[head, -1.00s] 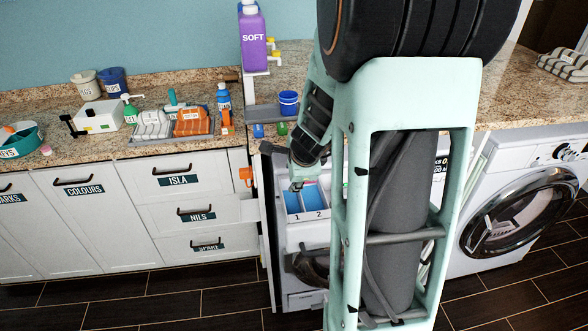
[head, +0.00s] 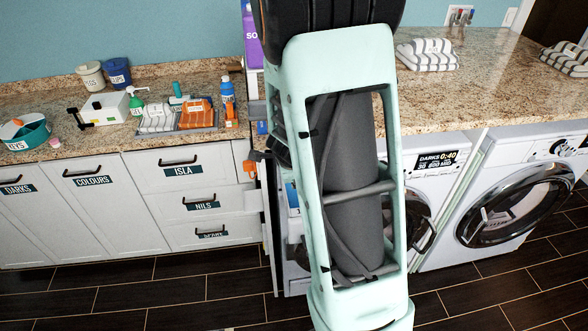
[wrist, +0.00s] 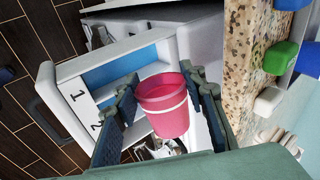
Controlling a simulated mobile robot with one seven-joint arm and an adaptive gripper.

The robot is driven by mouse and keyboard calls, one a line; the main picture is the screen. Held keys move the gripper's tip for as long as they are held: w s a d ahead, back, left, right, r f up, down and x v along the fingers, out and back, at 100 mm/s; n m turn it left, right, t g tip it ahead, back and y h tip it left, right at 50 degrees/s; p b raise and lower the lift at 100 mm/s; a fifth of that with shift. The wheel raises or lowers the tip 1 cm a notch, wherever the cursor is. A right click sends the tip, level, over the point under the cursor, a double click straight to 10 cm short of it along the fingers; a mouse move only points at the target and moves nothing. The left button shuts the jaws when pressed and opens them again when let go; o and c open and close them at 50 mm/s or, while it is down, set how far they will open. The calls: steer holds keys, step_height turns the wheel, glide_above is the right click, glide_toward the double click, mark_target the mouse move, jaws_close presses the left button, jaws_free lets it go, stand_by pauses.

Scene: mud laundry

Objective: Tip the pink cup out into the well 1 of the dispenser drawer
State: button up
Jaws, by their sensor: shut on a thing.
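My gripper (wrist: 159,80) is shut on the pink cup (wrist: 166,122), which has a white band and sits between the two fingers in the wrist view. Its open mouth faces the top of that view; I cannot make out any contents. The dispenser drawer (wrist: 52,84) is open beside and beyond the cup, with labels 1 and 2 on its front. The blue well 1 (wrist: 112,68) shows left of the cup; well 2 is mostly hidden by a finger and the cup. In the head view my arm hides the gripper, the cup and most of the drawer.
The granite counter (wrist: 244,60) edge runs close on the right in the wrist view, with a green object (wrist: 281,58) on that side. In the head view, a washer (head: 520,205) stands at right and striped towels (head: 427,55) lie on the counter.

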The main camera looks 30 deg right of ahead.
steer(key=shift+a+r, duration=0.1)
steer(key=shift+r, duration=0.1)
steer(key=shift+w+a+f+h, duration=0.1)
steer(key=shift+a+f+h, duration=0.05)
steer(key=shift+h, duration=0.35)
steer(key=shift+n+h, duration=0.3)
steer(key=shift+n, duration=0.1)
steer(key=shift+a+g+h, duration=0.15)
steer(key=shift+g+h, duration=0.15)
steer(key=shift+h, duration=0.3)
stand_by(2.0)
